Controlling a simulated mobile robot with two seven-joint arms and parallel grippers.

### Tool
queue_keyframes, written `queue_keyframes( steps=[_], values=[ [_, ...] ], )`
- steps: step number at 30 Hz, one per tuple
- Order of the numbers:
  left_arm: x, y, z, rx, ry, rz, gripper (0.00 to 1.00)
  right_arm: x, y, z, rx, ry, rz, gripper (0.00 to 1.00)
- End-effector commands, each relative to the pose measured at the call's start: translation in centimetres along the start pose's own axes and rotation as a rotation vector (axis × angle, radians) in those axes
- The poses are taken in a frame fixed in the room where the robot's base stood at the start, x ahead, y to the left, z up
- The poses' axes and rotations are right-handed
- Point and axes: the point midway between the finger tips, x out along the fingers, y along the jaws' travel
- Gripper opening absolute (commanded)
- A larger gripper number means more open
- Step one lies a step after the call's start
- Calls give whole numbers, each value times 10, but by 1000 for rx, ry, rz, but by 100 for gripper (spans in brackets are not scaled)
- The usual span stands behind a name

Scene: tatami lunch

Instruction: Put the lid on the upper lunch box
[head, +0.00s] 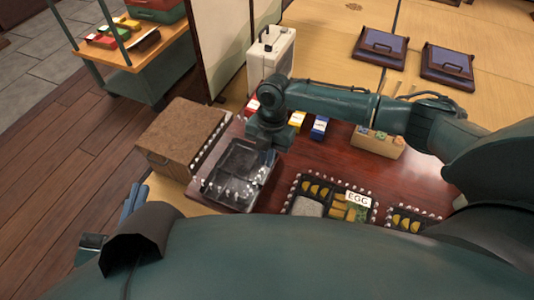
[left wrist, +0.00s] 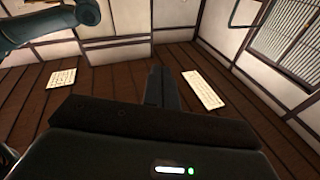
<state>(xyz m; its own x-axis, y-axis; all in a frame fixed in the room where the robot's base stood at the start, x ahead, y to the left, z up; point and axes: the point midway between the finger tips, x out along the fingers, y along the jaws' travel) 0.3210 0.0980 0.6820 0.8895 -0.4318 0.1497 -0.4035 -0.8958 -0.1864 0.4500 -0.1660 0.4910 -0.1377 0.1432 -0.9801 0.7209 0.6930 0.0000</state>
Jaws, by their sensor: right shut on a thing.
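A clear lid with a dark rim (head: 232,178) is at the left end of the red-brown table, under my right gripper (head: 268,143). My right gripper is shut on the lid; its fingertips are mostly hidden by the wrist. I cannot tell whether the lid touches what is beneath it. An open lunch box (head: 309,207) with yellow pieces and rice stands at the front middle, with an EGG label over it. Another open lunch box (head: 402,222) is right of it, partly hidden by my body. My left gripper (left wrist: 162,86) is shut and empty, away from the table.
A brown box (head: 180,131) stands left of the lid. Red, yellow and blue cartons (head: 319,127) and a wooden holder (head: 377,143) line the table's back. A white case (head: 270,52) stands behind. A trolley (head: 150,52) is back left. The table between cartons and lunch boxes is clear.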

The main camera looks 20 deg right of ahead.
Motion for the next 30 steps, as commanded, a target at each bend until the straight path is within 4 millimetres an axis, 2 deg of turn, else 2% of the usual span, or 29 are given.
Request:
queue_keyframes(
  steps=[10,21,23,30],
  values=[
    [0,3,12,-45,10,-4,0,20,0,4,-18,0,-2,0],
    [5,8,8,-120,66,22,0,45,0,9,-17,0,-3,0],
    [6,8,2,-128,71,25,0,46,0,9,-16,1,-3,0],
    [7,9,1,-138,80,30,0,58,0,12,-16,0,-3,0]
  ],
)
